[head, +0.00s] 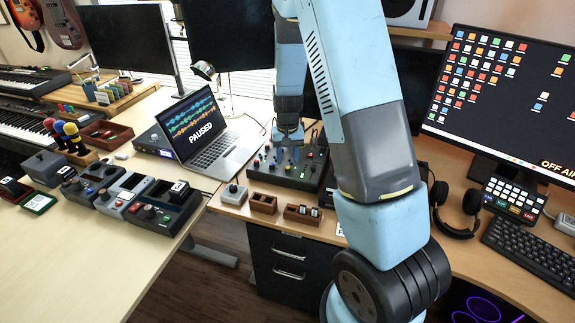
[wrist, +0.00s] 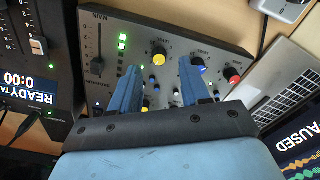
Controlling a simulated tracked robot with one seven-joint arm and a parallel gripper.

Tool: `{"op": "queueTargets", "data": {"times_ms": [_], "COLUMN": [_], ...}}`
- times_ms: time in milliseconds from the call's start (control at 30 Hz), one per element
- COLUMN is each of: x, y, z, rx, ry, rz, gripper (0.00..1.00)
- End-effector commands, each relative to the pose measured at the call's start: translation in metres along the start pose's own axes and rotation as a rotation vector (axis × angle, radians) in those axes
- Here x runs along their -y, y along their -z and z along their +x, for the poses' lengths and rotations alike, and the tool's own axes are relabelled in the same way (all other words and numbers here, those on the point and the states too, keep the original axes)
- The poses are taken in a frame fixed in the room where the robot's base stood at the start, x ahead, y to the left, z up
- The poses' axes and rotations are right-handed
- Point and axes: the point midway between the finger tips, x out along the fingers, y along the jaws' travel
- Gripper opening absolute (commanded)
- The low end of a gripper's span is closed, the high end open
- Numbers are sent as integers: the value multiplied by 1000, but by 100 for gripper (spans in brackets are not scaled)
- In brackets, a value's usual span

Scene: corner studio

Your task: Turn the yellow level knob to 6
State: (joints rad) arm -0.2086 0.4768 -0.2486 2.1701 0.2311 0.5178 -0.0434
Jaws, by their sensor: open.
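The dark mixer panel (wrist: 118,30) fills the upper middle of the wrist view, and it also shows on the desk in the head view (head: 316,176). A round yellow knob (wrist: 159,57) stands in a row with a blue knob (wrist: 197,65) and a red knob (wrist: 232,76). In the head view my gripper (head: 288,135) is over the mixer's back part.
A laptop (head: 210,130) reading PAUSED stands left of the mixer. Small brown boxes (head: 263,203) and a grey box with a knob (head: 234,194) sit in front of it. A device with a READY display (wrist: 35,95) borders the mixer in the wrist view. Headphones (head: 458,212) lie at right.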

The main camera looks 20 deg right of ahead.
Motion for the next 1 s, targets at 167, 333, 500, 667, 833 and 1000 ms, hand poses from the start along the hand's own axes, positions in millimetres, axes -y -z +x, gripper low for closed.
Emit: {"op": "queueTargets", "data": {"times_ms": [167, 333, 500, 667, 833, 1000], "x": [0, 0, 0, 0, 0, 0], "y": [0, 0, 0, 0, 0, 0], "z": [23, 34, 36, 36, 35, 35], "rx": [2, 1, 0, 0, 0, 0], "ry": [-1, 0, 0, 0, 0, 0], "rz": [1, 1, 1, 1, 1, 1], "gripper": [46, 46, 46, 46, 30, 14]}}
